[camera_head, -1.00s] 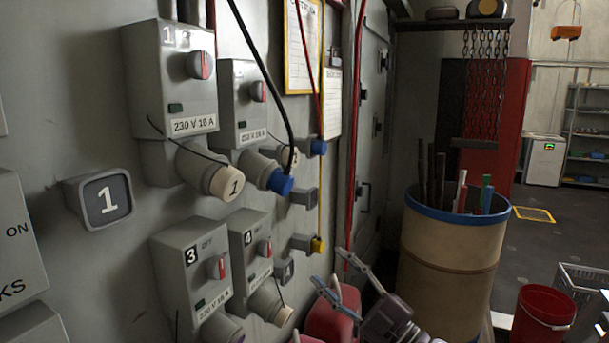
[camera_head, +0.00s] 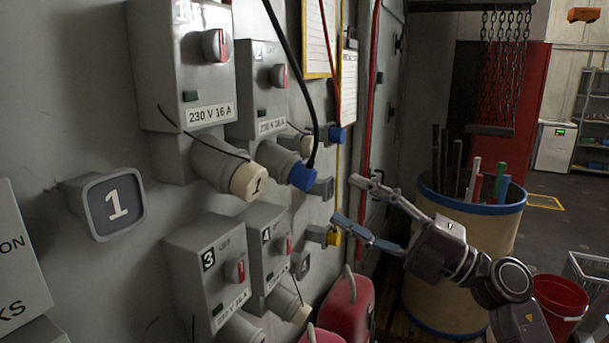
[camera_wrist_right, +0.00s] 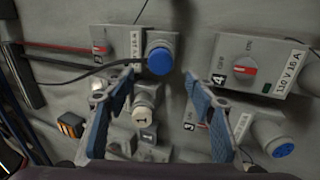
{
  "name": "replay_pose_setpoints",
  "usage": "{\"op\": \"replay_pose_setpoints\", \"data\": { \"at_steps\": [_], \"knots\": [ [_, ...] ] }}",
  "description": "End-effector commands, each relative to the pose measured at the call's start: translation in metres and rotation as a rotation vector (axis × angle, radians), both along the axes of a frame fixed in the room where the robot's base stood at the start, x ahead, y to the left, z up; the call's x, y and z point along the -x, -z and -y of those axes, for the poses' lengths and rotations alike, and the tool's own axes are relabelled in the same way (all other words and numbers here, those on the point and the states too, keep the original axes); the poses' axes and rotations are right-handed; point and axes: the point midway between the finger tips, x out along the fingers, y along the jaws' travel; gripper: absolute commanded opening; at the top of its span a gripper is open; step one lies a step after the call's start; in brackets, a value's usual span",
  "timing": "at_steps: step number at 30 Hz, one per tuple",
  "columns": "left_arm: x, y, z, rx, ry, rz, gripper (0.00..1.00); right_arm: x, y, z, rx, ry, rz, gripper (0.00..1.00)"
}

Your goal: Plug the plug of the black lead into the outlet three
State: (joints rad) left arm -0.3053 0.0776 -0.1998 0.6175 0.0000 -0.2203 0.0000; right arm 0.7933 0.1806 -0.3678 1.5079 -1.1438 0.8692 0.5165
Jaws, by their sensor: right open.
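The black lead (camera_head: 299,75) hangs from above and ends at a blue plug (camera_head: 302,178), which sits at the socket of outlet two (camera_head: 264,90). Outlet three (camera_head: 207,287), a grey box marked 3 with a red-and-grey switch, is at the lower left; its socket (camera_head: 240,330) is cut off by the bottom edge. My right gripper (camera_head: 347,200) is open and empty, to the right of the blue plug and apart from it in the head view. In the right wrist view, a blue round end (camera_wrist_right: 160,61) shows beyond the open fingers. My left gripper is not in view.
Outlet one (camera_head: 185,80) has a cream cap; outlet four (camera_head: 264,245) is beside outlet three. Red canisters (camera_head: 347,305) and a barrel (camera_head: 470,225) stand below and right.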

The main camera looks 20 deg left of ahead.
Motion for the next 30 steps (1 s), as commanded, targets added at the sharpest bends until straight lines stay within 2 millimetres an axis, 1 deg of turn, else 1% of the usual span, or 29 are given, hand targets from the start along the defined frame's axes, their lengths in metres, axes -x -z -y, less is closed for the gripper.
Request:
{"op": "replay_pose_setpoints", "data": {
  "at_steps": [5, 12, 18, 24, 30],
  "knots": [
    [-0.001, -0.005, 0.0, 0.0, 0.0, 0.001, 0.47, -0.002, -0.008, -0.017, -0.002, -0.002, 0.0, 0.51],
    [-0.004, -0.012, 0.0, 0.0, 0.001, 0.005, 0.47, -0.009, -0.021, -0.049, -0.001, -0.002, 0.0, 0.51],
    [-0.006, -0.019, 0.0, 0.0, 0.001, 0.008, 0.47, -0.013, -0.028, -0.07, -0.001, -0.002, -0.001, 0.51],
    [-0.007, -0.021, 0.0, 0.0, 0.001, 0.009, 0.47, -0.015, -0.03, -0.079, -0.001, 0.0, 0.0, 0.51],
    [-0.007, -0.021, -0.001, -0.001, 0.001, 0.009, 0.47, -0.016, -0.03, -0.081, -0.001, 0.0, 0.0, 0.51]
  ]
}}
